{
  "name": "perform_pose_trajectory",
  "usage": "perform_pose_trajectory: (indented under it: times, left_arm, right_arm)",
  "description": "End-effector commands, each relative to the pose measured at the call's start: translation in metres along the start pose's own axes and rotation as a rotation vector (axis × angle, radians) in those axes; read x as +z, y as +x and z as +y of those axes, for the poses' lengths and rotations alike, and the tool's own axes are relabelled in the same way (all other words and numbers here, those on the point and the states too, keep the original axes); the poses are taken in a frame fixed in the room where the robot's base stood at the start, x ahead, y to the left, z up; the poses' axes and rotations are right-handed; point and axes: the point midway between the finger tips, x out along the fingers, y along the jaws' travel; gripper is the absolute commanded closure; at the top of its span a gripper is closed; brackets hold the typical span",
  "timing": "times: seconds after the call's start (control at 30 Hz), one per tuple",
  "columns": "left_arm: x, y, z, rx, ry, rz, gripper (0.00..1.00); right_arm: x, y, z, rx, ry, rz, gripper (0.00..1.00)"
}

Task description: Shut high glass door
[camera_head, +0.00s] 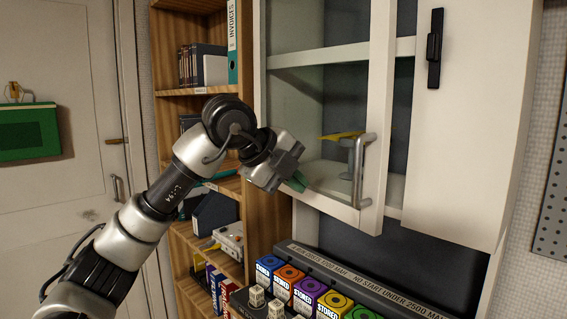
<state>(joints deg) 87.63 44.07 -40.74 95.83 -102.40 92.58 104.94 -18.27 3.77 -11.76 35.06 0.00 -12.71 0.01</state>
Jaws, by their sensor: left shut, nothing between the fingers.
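The high glass door (376,100) is a white-framed glass panel on the upper cabinet. It stands ajar, swung out toward me, with a gap between its right edge and the white door beside it. Its metal bar handle (357,172) is upright near the lower right corner. My left gripper (294,176) is shut and empty, in front of the lower left part of the door and left of the handle, apart from it. I cannot tell whether it touches the door. My right gripper is not in view.
A white solid door (470,120) with a black handle (435,48) is at right. A wooden shelf (205,92) with binders stands behind my left arm. Several coloured boxes (308,294) stand below the cabinet. A white room door (50,190) is at far left.

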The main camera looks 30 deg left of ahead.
Motion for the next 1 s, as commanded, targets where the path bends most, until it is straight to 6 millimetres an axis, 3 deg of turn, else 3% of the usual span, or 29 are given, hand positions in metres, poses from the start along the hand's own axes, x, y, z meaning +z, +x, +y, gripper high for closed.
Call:
perform_pose_trajectory:
  times: [0.13, 0.33, 0.87, 1.0]
  left_arm:
    - [-0.001, 0.031, -0.001, 0.003, 0.001, 0.003, 1.0]
    - [-0.001, 0.051, -0.021, 0.0, 0.0, 0.003, 1.0]
    - [0.0, 0.062, -0.028, -0.001, 0.0, 0.001, 1.0]
    - [-0.002, 0.074, -0.042, 0.0, -0.035, -0.036, 1.0]
  right_arm:
    - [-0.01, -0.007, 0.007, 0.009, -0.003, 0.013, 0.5]
    - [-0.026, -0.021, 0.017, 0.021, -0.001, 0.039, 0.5]
    - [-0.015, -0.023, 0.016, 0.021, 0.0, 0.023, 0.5]
    - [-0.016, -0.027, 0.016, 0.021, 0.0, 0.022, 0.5]
